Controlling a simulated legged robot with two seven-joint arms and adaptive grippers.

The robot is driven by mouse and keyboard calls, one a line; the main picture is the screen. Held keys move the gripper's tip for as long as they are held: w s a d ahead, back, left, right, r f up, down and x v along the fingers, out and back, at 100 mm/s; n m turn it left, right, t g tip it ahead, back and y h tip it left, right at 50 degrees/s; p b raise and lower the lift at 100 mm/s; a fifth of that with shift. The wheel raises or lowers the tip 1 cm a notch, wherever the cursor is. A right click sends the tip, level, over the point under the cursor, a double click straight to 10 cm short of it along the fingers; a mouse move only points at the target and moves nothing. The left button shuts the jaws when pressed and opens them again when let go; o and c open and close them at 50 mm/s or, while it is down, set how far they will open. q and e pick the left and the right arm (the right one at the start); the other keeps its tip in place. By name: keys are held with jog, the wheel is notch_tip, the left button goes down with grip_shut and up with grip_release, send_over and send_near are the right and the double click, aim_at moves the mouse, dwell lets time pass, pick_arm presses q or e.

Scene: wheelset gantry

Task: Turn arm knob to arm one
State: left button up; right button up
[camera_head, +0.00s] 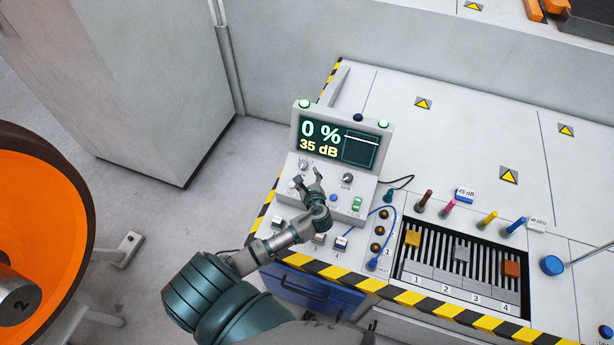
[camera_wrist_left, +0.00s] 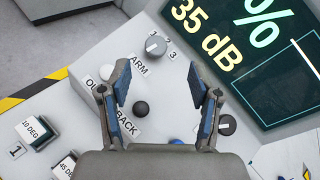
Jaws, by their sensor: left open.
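The arm knob (camera_wrist_left: 155,46) is a round grey knob on the sloped face of the console (camera_head: 352,210). In the left wrist view it has the numbers 1, 2 and 3 beside it and an ARM label below. I cannot tell for sure which number it points at. In the head view the knob (camera_head: 304,164) is small, just below the screen. My left gripper (camera_wrist_left: 158,82) is open and empty, its two fingers spread short of the knob and apart from it. In the head view the left gripper (camera_head: 309,180) hangs over the console face. My right gripper is not in view.
The screen (camera_head: 342,143) reads 0 % and 35 dB. Coloured plugs and a slotted tray (camera_head: 411,280) lie to the right.

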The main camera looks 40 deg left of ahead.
pick_arm(q)
jog(key=s+a+f+m+t+h+b, duration=0.2)
jog(key=s+f+m+t+h+b, duration=0.1)
jog(key=s+m+t+h+b, duration=0.25)
jog(key=s+a+f+m+t+h+b, duration=0.2)
jog(key=s+f+m+t+b, duration=0.15)
jog(key=s+m, duration=0.35)
jog(key=p, duration=0.2)
send_near(301, 168)
jog(key=shift+w+d+r+m+g+y, duration=0.1)
jog(key=shift+w+r+m+g+y, duration=0.15)
jog(key=shift+r+m+g, duration=0.2)
jog(key=w, duration=0.2)
jog(key=w+a, duration=0.1)
jog(key=w, duration=0.5)
jog(key=shift+a+f, duration=0.25)
jog(key=shift+a, duration=0.1)
jog(key=shift+w, duration=0.6)
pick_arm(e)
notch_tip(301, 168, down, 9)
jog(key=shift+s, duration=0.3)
